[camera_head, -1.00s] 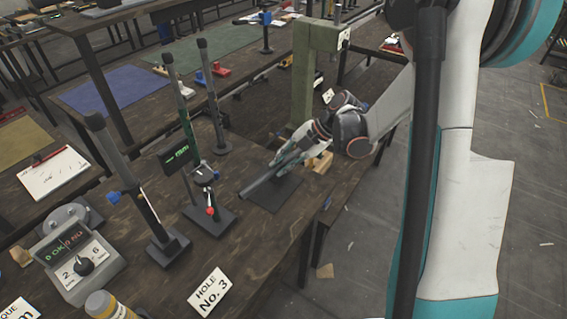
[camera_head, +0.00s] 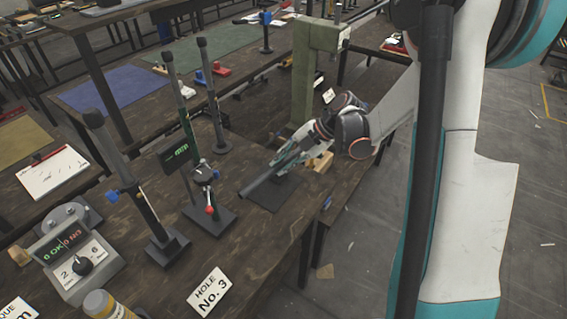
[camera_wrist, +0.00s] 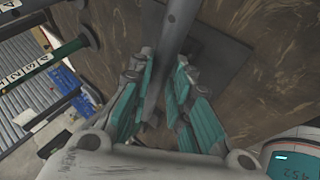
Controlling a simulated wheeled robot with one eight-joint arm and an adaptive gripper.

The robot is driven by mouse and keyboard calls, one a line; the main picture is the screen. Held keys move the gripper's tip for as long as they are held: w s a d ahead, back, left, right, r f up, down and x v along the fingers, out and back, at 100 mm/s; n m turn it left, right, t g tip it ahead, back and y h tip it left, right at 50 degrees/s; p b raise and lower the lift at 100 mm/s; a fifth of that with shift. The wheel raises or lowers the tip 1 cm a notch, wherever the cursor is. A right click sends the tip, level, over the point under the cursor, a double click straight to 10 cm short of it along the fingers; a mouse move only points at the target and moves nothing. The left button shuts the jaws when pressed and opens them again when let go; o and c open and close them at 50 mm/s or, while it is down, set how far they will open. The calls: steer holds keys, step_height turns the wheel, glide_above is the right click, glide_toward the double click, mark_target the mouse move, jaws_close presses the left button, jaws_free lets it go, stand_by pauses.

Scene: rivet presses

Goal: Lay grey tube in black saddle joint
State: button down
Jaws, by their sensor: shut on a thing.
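The grey tube (camera_head: 260,184) lies across above a dark flat base plate (camera_head: 274,198) on the wooden workbench, its free end pointing to the lower left. It also shows in the wrist view (camera_wrist: 176,30), running up from between my fingers. My gripper (camera_head: 287,160) is shut on the grey tube, with teal finger pads on both sides; in the wrist view its fingers (camera_wrist: 160,95) flank the tube. The black saddle joint cannot be made out; the tube and gripper cover the area over the plate. I cannot tell whether the tube touches a saddle.
A stand with a red-tipped lever (camera_head: 208,190) and a tall post (camera_head: 130,185) stand to the left. A green press frame (camera_head: 305,85) rises behind my gripper. A wooden block (camera_head: 320,163) is close by. Bare bench lies in front, near the "HOLE No. 3" card (camera_head: 210,292).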

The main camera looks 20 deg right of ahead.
steer(key=shift+f, duration=0.4)
steer(key=shift+r, duration=0.2)
steer(key=shift+r, duration=0.35)
stand_by(0.6)
